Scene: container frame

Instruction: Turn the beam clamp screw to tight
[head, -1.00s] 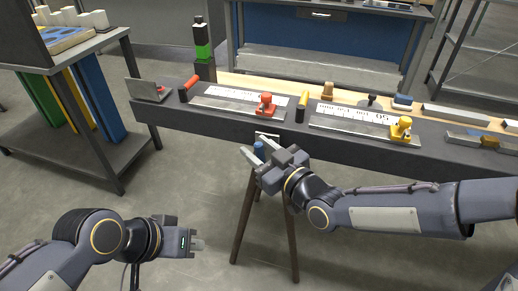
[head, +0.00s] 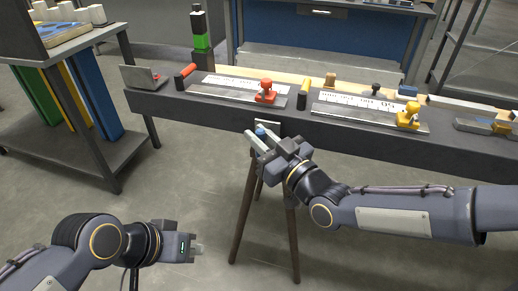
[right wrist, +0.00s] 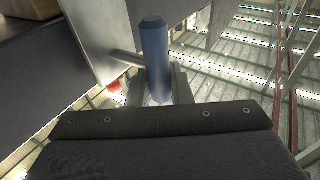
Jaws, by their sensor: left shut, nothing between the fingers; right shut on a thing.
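My right gripper (right wrist: 158,88) is shut on the blue handle, one finger on each side. The lower end of the screw is hidden by the gripper. My left gripper (head: 196,247) is shut and empty, low and apart from the beam.
The dark bench (head: 200,108) carries a red clamp (head: 266,91), a yellow clamp (head: 408,115), rulers and blocks. A dark cart (head: 100,60) with coloured boards stands at left. Brown stand legs (head: 291,228) are below my right gripper. The floor near my left gripper is clear.

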